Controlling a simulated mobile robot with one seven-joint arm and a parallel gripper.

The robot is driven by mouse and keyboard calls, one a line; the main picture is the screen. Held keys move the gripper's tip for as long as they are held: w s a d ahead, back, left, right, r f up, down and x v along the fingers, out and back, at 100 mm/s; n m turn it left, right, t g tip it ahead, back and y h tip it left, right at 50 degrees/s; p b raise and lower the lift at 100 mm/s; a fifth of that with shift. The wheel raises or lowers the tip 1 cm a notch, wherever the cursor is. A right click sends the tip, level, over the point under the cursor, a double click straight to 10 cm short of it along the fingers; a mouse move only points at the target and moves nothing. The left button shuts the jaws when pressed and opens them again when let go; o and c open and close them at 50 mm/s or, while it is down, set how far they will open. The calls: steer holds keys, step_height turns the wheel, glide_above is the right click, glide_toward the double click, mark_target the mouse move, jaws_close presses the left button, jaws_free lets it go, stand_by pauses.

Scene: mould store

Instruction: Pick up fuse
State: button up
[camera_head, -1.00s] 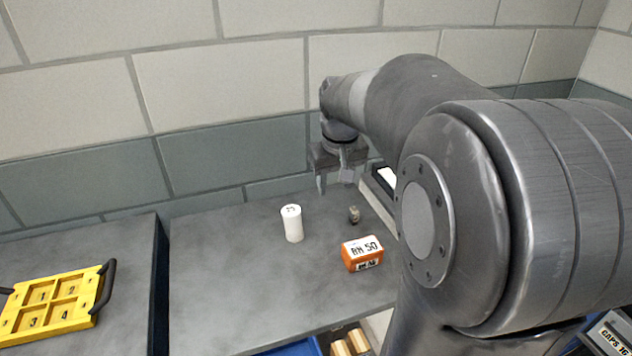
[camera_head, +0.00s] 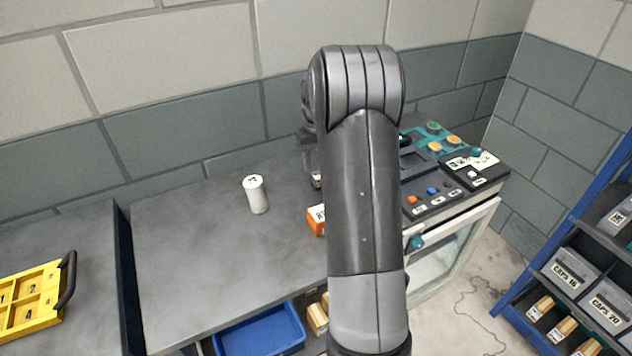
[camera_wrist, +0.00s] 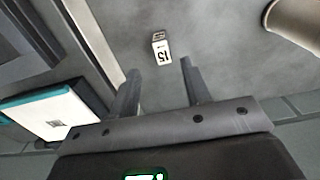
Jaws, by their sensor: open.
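The fuse (camera_wrist: 161,48) is a small piece with a white face marked "15" and a darker end, on the grey bench top in the wrist view. My gripper (camera_wrist: 160,68) is open, with the fuse just beyond and between its two fingertips in the picture. The fingers do not visibly touch it, and the height gap is hard to judge. In the head view my arm covers most of the gripper and the area around the fuse.
A white cylinder (camera_head: 256,195) stands on the bench, left of my arm. An orange labelled box (camera_head: 315,220) is partly behind the arm. A control panel (camera_head: 433,200) stands right. A yellow tray (camera_head: 38,300) lies far left. A blue bin (camera_head: 262,335) sits below the bench.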

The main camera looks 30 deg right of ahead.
mark_target(316, 175)
steer(key=shift+s+a+f, duration=0.1)
steer(key=shift+s+f, duration=0.05)
steer(key=shift+f, duration=1.65)
steer(key=shift+s+a+f, duration=0.1)
steer(key=shift+f, duration=1.65)
steer(key=shift+c, duration=0.4)
jaws_close()
